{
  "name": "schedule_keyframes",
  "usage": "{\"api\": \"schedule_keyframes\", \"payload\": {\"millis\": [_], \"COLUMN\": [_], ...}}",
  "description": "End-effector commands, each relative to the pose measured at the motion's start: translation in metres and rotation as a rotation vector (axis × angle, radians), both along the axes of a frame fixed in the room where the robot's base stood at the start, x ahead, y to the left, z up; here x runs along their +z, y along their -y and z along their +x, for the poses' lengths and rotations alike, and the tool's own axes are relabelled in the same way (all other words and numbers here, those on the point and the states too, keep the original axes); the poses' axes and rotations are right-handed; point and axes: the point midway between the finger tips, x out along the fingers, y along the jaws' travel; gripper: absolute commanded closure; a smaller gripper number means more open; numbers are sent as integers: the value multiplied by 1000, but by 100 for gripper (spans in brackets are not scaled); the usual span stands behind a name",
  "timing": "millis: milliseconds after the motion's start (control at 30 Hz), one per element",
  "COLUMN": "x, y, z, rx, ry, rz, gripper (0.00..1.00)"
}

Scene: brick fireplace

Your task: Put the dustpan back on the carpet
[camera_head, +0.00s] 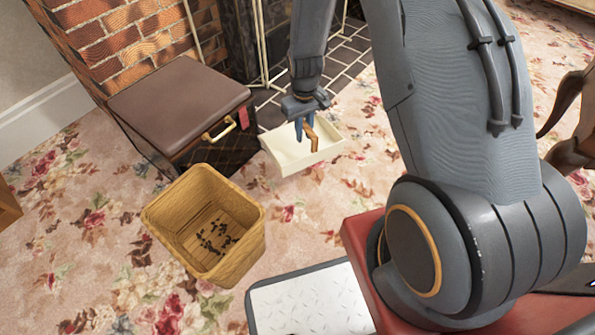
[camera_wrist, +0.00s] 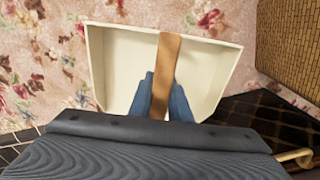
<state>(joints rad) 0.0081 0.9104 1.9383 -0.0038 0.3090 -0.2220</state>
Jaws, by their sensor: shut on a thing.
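The dustpan has a cream pan (camera_head: 290,155) and a brown handle (camera_head: 311,136). In the head view it is beside the dark box, over the edge between carpet and hearth tiles. I cannot tell whether it touches the floor. My gripper (camera_head: 304,126) points down with its blue fingers shut on the handle. In the wrist view the fingers (camera_wrist: 163,95) sit either side of the brown handle (camera_wrist: 167,60), and the cream pan (camera_wrist: 120,60) spreads out beyond them, looking empty. The flowered carpet (camera_head: 100,230) lies around, also in the wrist view (camera_wrist: 40,60).
A wicker basket (camera_head: 252,248) with dark bits inside stands in front of the dark box with a brown lid (camera_head: 178,98). The brick fireplace (camera_head: 130,40) and dark tiled hearth (camera_head: 345,70) are behind. Brown wooden furniture legs (camera_head: 570,120) are at the right. Carpet is open at left.

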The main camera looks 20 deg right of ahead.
Motion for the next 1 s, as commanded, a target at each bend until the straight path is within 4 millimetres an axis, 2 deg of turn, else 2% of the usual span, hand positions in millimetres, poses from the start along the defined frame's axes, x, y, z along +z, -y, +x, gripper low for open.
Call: {"api": "schedule_keyframes", "payload": {"millis": [33,100,367,600,867,1000], "x": [-16,-25,-43,-80,-104,-127], "y": [0,0,1,1,1,1], "z": [6,10,15,15,15,15], "rx": [5,10,18,18,18,18], "ry": [1,1,1,0,0,-1], "rz": [0,0,1,0,0,0], "gripper": [100,100,100,100,100,100]}}
